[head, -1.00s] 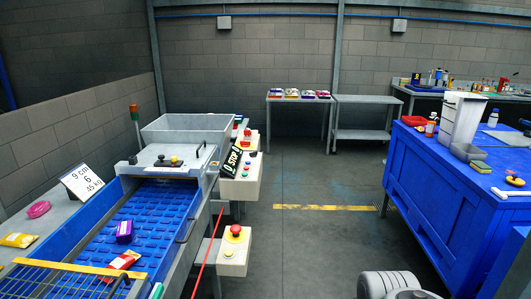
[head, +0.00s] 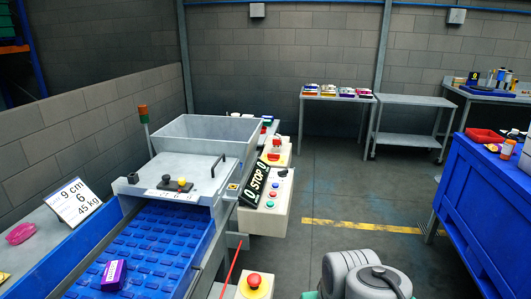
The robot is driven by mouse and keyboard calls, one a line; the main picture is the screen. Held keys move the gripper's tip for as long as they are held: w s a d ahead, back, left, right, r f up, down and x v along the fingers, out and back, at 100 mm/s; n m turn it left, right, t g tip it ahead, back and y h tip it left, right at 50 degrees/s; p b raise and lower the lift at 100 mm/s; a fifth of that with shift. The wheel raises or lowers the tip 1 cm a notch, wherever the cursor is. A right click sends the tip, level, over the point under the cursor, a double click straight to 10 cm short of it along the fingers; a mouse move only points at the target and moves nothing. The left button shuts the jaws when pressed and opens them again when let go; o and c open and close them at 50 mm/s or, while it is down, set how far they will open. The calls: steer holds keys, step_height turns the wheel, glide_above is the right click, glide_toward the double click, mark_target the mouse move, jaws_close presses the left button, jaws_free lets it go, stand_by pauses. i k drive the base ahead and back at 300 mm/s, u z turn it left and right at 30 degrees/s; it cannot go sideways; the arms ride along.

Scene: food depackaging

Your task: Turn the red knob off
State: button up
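A red round knob (head: 254,280) sits on a yellow plate on a small box at the bottom edge, right of the blue conveyor. Another red knob (head: 276,143) shows on a yellow-topped box just behind. Which way any knob is turned is too small to tell. My grey arm links show at the bottom; my gripper is not in view.
The blue conveyor (head: 140,246) with a purple box (head: 113,275) runs at left under a grey hopper machine (head: 172,172). A blue workbench (head: 486,202) stands at right. The floor between is clear.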

mark_target(272, 157)
steer(key=z, duration=0.95)
steer(key=i, duration=2.6)
steer(key=u, duration=3.7)
steer(key=i, duration=0.5)
steer(key=u, duration=0.05)
